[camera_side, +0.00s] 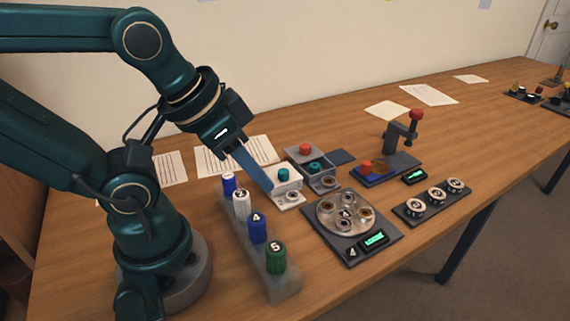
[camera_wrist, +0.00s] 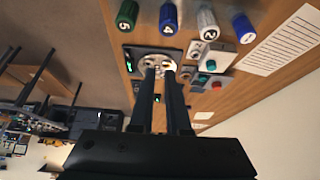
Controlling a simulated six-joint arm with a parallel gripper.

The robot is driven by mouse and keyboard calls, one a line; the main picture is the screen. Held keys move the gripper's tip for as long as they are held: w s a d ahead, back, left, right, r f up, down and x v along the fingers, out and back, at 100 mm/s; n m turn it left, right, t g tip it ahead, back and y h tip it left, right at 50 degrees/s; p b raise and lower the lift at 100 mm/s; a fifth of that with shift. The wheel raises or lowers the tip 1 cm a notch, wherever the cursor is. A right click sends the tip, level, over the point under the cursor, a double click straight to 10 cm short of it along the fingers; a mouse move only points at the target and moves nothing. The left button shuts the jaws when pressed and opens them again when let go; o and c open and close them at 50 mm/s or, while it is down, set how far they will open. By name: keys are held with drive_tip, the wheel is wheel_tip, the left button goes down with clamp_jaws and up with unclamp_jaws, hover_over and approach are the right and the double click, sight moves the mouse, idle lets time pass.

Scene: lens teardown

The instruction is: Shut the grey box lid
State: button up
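A grey box (camera_side: 319,177) stands mid-table in the side view, with a red knob at its back, a teal knob and a ring part at its front. A flat blue-grey panel (camera_side: 341,157) lies beside its back right; I cannot tell whether this is the lid. The box also shows small in the wrist view (camera_wrist: 221,56). My gripper (camera_side: 270,188) points down and right, its long fingers ending beside a white block (camera_side: 291,199) left of the grey box. In the wrist view my gripper (camera_wrist: 160,67) has a gap between its fingers and nothing visible in it.
A grey rack (camera_side: 285,288) with several numbered bottles stands in front. A round carousel (camera_side: 345,212) sits right of the white block. A press (camera_side: 402,137) on a dark base and a tray (camera_side: 432,204) of ring parts stand further right. Papers lie behind.

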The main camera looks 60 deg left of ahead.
drive_tip(key=o, duration=0.5)
drive_tip(key=shift+w, duration=0.1)
drive_tip(key=shift+o, duration=0.6)
drive_tip(key=w+a+r+n+t+y, duration=0.1)
drive_tip(key=w+a+r+n, duration=0.2)
drive_tip(key=w, duration=0.4)
drive_tip(key=shift+w+r, duration=0.2)
drive_tip(key=shift+r, duration=0.55)
drive_tip(key=n+g+y, duration=0.2)
drive_tip(key=n+g, duration=0.1)
drive_tip(key=n, duration=0.3)
hover_over(305, 145)
drive_tip(key=s+d, duration=0.2)
drive_tip(key=f, duration=1.1)
drive_tip(key=shift+w+f, duration=0.2)
drive_tip(key=shift+f, duration=0.05)
drive_tip(key=shift+a+f, duration=0.1)
drive_tip(key=shift+f, duration=0.2)
drive_tip(key=shift+x, duration=2.25)
drive_tip(key=shift+s, duration=0.1)
